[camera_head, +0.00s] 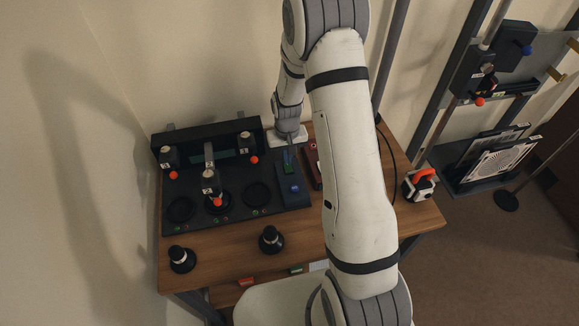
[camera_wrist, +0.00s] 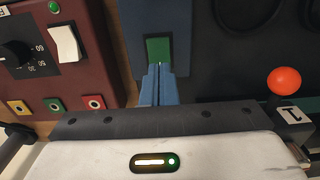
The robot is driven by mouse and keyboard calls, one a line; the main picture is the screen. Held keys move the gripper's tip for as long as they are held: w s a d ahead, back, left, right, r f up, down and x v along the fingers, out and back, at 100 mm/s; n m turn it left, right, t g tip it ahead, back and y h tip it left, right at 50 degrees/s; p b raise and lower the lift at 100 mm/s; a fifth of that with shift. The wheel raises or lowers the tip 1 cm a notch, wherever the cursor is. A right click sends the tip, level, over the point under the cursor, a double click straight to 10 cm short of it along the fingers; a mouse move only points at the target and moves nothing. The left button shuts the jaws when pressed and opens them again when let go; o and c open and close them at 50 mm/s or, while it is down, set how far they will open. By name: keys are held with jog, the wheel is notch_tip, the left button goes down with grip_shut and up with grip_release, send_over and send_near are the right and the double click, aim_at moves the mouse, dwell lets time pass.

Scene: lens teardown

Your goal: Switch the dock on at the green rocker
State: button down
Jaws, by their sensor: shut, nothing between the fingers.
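The green rocker (camera_wrist: 158,49) sits in a blue-grey panel of the dock, near the top middle of the wrist view. My gripper (camera_wrist: 157,70) is shut and empty, and its blue-grey fingertips reach the rocker's near edge in that view. I cannot tell whether they touch it. In the head view my gripper (camera_head: 288,149) points down over the right part of the dark dock (camera_head: 235,217).
A dark red box (camera_wrist: 85,75) with a white switch, dial and coloured sockets stands beside the panel. Several orange-knobbed parts (camera_head: 217,202) are on the dock. Two black knobs (camera_head: 271,240) (camera_head: 182,260) stand on the wooden table's front. A red-handled item (camera_head: 421,180) is at right.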

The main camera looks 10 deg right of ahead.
jog(key=shift+f+b, duration=0.4)
jog(key=shift+f, duration=0.1)
notch_tip(320, 180, up, 7)
jog(key=p, duration=0.3)
jog(key=shift+p, duration=0.35)
dwell(0.4)
jog(key=shift+r, duration=0.1)
notch_tip(320, 180, up, 8)
send_over(290, 174)
jog(key=s+r+t+b, duration=0.2)
jog(key=s+r, duration=0.4)
jog(key=r, duration=0.2)
jog(key=s+r, duration=0.3)
jog(key=s, duration=0.4)
jog(key=s+r+t+b, duration=0.1)
jog(key=s+r, duration=0.2)
jog(key=s, duration=0.5)
jog(key=shift+d+r, duration=0.25)
